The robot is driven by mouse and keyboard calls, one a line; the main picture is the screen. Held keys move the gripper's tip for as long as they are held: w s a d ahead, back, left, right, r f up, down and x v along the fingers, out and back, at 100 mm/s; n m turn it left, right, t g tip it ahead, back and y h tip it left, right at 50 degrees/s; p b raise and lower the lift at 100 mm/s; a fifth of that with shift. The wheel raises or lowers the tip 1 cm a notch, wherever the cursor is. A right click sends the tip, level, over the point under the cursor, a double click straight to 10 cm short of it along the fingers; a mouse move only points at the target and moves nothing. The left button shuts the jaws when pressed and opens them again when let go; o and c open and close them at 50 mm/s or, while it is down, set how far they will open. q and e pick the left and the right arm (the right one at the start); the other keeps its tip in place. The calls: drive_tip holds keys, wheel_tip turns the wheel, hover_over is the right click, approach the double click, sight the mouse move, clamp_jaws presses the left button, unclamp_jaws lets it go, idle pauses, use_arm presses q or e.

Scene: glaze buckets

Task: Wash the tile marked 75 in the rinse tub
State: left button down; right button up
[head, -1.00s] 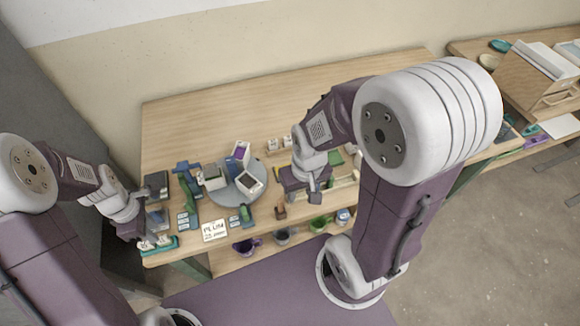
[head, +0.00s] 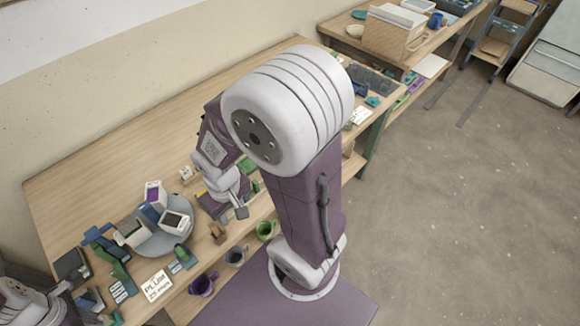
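A round grey turntable (head: 187,232) stands on the workbench at the lower left, with several white-framed blocks on it, one with a purple face (head: 154,194). I cannot read the number 75 on any tile, and I cannot tell which thing is the rinse tub. My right gripper (head: 240,211) points down over the bench, right of the turntable; whether its fingers are open is too small to tell. My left arm shows only at the lower left corner, and its gripper (head: 62,288) is small and partly hidden among the things there.
A sign reading PLUM (head: 157,285) stands at the bench's front. Purple (head: 203,284), grey (head: 236,256) and green (head: 266,230) buckets are along the front edge. A second bench holds a wooden box (head: 393,35). The floor (head: 450,200) at right is clear.

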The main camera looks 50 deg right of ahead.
use_arm(q)
drive_tip(key=shift+r+p, duration=3)
drive_tip(key=shift+r, duration=0.5)
drive_tip(key=shift+f, duration=0.1)
